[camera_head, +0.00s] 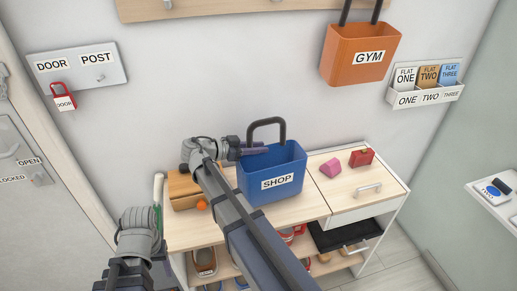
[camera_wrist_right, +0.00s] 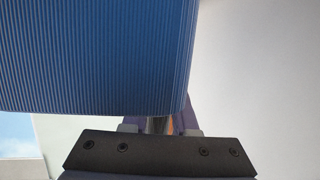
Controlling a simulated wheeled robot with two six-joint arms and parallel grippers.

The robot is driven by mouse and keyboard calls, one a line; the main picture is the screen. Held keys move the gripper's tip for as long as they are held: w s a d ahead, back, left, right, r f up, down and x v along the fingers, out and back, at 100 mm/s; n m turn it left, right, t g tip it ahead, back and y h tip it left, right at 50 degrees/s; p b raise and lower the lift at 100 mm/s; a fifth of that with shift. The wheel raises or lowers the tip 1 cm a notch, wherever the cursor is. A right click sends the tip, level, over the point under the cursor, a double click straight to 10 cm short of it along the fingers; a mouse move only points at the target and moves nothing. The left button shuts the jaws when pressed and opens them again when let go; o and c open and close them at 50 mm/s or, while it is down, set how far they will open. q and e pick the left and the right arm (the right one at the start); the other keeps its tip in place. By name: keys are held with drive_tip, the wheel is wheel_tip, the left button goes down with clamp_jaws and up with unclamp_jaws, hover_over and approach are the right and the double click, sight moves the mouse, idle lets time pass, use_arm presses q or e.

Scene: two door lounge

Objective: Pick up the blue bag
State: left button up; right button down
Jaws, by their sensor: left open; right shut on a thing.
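The blue bag (camera_head: 284,165), labelled SHOP, is upright at the wooden bench top, with its dark handle standing up. The arm hides its lower left, and I cannot tell whether its base touches the bench. My right gripper (camera_head: 258,150) reaches in from the left and is shut on the bag at its upper left edge, near the handle's foot. In the right wrist view the bag's ribbed blue side (camera_wrist_right: 95,55) fills the upper left, above my right gripper (camera_wrist_right: 160,125). My left gripper (camera_head: 140,222) is low at the left, away from the bag, open; its fingertips are hard to make out.
The bench (camera_head: 318,207) holds a wooden box (camera_head: 183,190) on the left, and a pink item (camera_head: 330,167) and a red item (camera_head: 362,157) on the right. Shoes sit on the shelf below. An orange GYM bag (camera_head: 358,57) hangs above.

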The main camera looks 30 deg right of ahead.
use_arm(q)
wheel_tip(320, 180, up, 7)
drive_tip(key=p, duration=0.6)
drive_tip(key=shift+r, duration=0.2)
use_arm(e)
wheel_tip(320, 180, up, 8)
drive_tip(key=shift+f, duration=0.25)
